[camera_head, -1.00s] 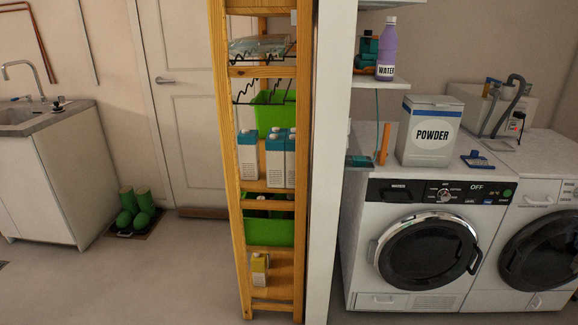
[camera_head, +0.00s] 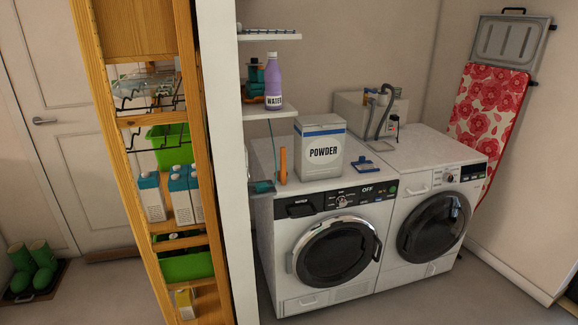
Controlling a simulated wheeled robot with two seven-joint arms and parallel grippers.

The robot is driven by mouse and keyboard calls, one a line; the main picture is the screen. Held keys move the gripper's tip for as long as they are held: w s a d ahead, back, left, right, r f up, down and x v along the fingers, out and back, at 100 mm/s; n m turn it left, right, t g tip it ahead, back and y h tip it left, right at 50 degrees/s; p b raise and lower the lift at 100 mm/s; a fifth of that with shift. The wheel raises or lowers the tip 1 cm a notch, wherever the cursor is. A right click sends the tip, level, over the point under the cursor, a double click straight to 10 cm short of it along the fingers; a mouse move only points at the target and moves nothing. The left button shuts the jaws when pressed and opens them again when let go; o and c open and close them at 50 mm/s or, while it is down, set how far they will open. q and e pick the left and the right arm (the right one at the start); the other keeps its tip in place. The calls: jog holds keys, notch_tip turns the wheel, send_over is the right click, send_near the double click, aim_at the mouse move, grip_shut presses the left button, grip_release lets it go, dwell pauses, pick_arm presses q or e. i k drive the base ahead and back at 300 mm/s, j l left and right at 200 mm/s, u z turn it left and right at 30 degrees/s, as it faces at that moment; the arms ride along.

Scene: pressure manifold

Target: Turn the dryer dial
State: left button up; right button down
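Two white front-loading machines stand side by side. The left machine (camera_head: 289,236) has a black control panel with a round silver dial (camera_head: 342,201), the word OFF and a green button (camera_head: 393,190). The right machine (camera_head: 418,194) has a small dial (camera_head: 450,178) and a dark display at its right end. Both round doors look shut. Labels too small to read leave it unclear which machine is the dryer. Neither of my grippers is in view.
A powder box (camera_head: 320,152) and a blue scoop (camera_head: 366,168) sit on the left machine. A wooden shelf unit (camera_head: 113,150) and white wall edge (camera_head: 234,180) stand left of it.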

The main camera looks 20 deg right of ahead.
aim_at(341, 200)
jog(key=i+l+z, duration=0.5)
jog(key=i+z, duration=0.25)
jog(key=i+l+z, duration=0.1)
jog(key=i+z, duration=0.3)
